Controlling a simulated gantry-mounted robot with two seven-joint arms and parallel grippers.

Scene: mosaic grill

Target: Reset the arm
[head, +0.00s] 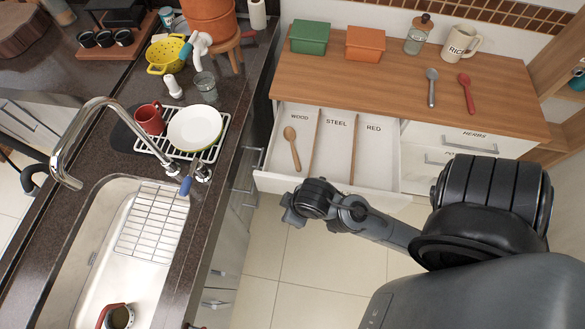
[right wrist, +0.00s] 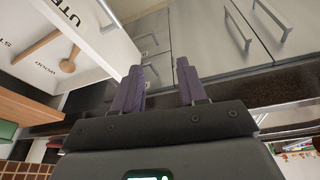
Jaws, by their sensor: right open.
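My right arm comes in from the right in the head view, and its gripper (head: 291,211) is in front of the open drawer (head: 330,183), near its front left part. In the right wrist view my right gripper (right wrist: 159,72) has its two purple fingers apart with nothing between them. The drawer has compartments marked WOOD, STEEL and RED. A wooden spoon (head: 292,146) lies in the WOOD compartment and also shows in the right wrist view (right wrist: 67,64). A steel spoon (head: 431,88) and a red spoon (head: 467,93) lie on the wooden counter. My left gripper is not in view.
The wooden counter (head: 370,80) holds a green box (head: 310,37), an orange box (head: 365,43), a glass jar (head: 418,36) and a RICE jug (head: 461,45). A dark sink counter (head: 222,160) with a dish rack stands left. Tiled floor (head: 320,270) is open below my arm.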

